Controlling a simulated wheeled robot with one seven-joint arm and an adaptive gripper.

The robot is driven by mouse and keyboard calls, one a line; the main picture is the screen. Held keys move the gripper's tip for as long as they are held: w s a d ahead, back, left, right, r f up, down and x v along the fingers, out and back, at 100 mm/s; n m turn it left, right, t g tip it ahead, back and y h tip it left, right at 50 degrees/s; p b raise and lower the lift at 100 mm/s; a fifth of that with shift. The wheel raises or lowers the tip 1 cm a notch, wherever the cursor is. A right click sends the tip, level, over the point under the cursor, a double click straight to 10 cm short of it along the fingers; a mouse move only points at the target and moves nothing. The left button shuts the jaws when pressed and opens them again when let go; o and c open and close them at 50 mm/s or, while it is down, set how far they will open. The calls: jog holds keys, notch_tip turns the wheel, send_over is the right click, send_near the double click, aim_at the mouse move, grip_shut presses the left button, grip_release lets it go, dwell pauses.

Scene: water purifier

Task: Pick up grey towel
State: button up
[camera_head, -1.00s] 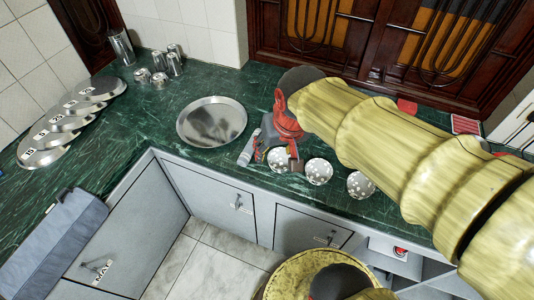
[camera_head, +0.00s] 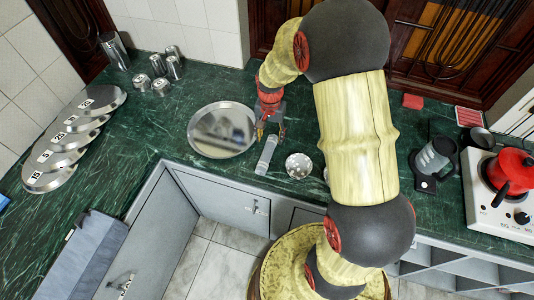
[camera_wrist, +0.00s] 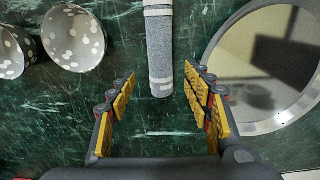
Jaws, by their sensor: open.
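A rolled grey towel (camera_head: 266,155) with pale stripes at its ends lies on the green counter, between the round metal tray and a dotted bowl. In the wrist view the towel (camera_wrist: 160,55) runs up out of the top edge, its near end between the lines of the two fingers and closer to the right finger. My gripper (camera_head: 270,131) is open and empty, pointing down just behind the towel in the head view. The wrist view shows my gripper's (camera_wrist: 159,75) fingers wide apart; contact with the towel cannot be told.
The round metal tray (camera_head: 222,130) is close on the left; a dotted bowl (camera_head: 299,165) is close on the right. A white stove (camera_head: 497,208) with a red pot (camera_head: 510,170) stands far right.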

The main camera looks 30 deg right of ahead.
aim_at(270, 145)
notch_tip(270, 145, down, 7)
jog(key=shift+w+r+b, duration=0.1)
jog(key=shift+r+b, duration=0.1)
jog(key=shift+b, duration=0.7)
jog(key=shift+c, duration=0.8)
jog(key=shift+r, duration=0.1)
jog(key=c, duration=1.1)
